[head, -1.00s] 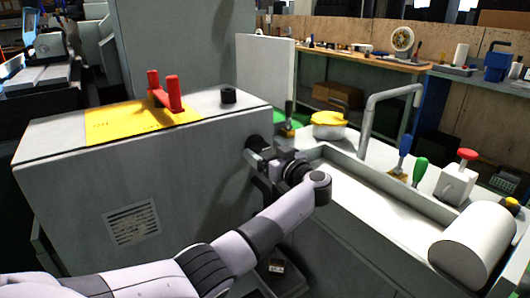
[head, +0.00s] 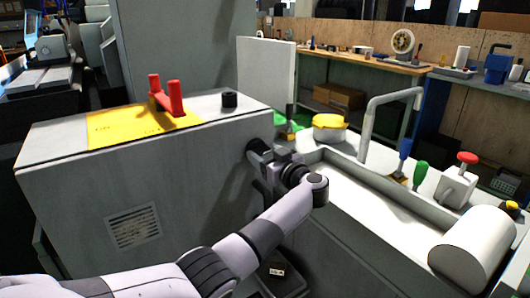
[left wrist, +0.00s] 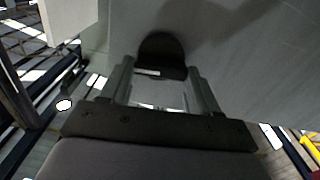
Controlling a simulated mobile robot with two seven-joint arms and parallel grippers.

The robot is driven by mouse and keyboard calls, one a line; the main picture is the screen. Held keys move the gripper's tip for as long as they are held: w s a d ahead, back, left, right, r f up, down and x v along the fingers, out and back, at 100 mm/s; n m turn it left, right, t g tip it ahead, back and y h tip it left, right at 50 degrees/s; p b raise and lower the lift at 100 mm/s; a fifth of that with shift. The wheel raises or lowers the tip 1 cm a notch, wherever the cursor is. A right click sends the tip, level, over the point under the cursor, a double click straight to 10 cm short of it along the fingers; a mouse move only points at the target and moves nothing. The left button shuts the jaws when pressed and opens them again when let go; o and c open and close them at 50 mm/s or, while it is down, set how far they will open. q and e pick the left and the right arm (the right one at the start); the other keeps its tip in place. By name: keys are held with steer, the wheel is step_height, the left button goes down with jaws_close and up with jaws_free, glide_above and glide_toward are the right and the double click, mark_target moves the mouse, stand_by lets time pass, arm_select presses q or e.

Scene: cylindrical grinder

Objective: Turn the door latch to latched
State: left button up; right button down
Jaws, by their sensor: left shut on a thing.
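The door latch (head: 256,146) is a dark round-backed knob on the grey cabinet's front face, near its right edge. My left gripper (head: 264,158) is at it, mostly covering it in the head view. In the left wrist view the black latch (left wrist: 160,50) shows with a short white mark on its near edge. The two fingers of my left gripper (left wrist: 162,88) stand on either side of its near part, shut on it. The latch's angle is hard to read. My right gripper is in neither view.
The grey cabinet (head: 190,205) carries a yellow plate (head: 120,126), a red handle (head: 174,98) and a black knob (head: 229,99). Right of my arm is a machine bed with a bent grey pipe (head: 368,125), a white cylinder (head: 470,245) and a red-topped box (head: 457,188).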

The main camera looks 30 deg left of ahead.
arm_select(q)
steer(key=shift+d+n+p, duration=0.1)
steer(key=shift+n+p, duration=0.45)
steer(key=shift+n, duration=0.55)
steer(key=shift+f+n, duration=0.1)
steer(key=shift+n, duration=0.8)
steer(key=n, duration=0.2)
steer(key=shift+s+f+n+b, duration=0.1)
steer(key=shift+n+b, duration=0.2)
steer(key=n+b, duration=0.1)
steer(key=n, duration=0.1)
steer(key=shift+n, duration=0.4)
steer(key=n+b, duration=0.1)
steer(key=n, duration=0.1)
steer(key=shift+f+n, duration=0.1)
steer(key=shift+n, duration=0.2)
steer(key=shift+n+b, duration=1.3)
steer(key=shift+n, duration=0.6)
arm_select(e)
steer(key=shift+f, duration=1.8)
